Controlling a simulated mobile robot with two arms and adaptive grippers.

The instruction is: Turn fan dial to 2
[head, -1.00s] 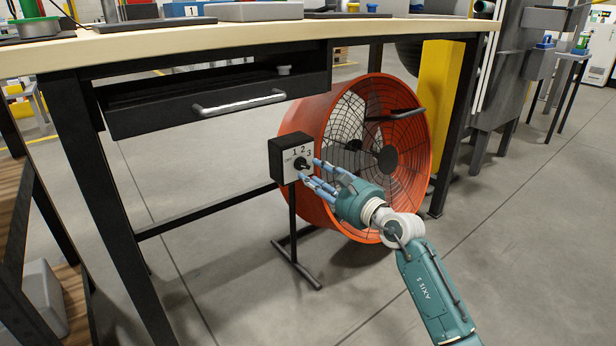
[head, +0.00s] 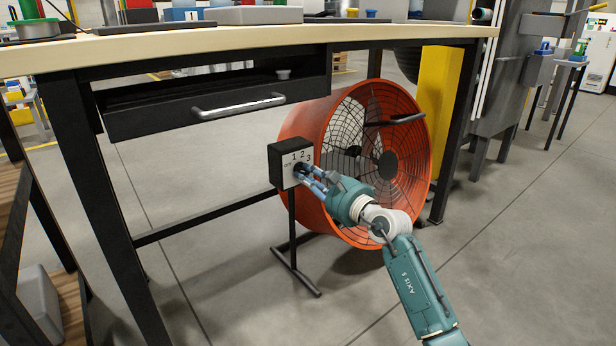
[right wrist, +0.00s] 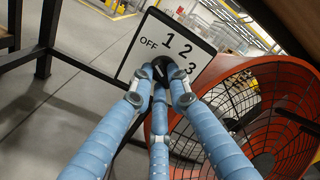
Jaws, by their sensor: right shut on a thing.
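The fan's control box (head: 275,166) stands on a black post, with a white face marked OFF, 1, 2 and 3. The face (right wrist: 196,36) shows tilted in the right wrist view. The black dial (right wrist: 161,66) sits below the numbers and is partly covered by the fingers. A light mark shows on it, but I cannot tell which number it points to. My right gripper (head: 302,171) is shut on the dial, with its blue fingers around it. It also shows in the right wrist view (right wrist: 160,74). My left gripper is not in view.
The large orange fan (head: 320,118) stands just behind and right of the box. A workbench (head: 230,47) with a black drawer (head: 170,114) is above and to the left. A wooden shelf unit is at the lower left. The floor at right is open.

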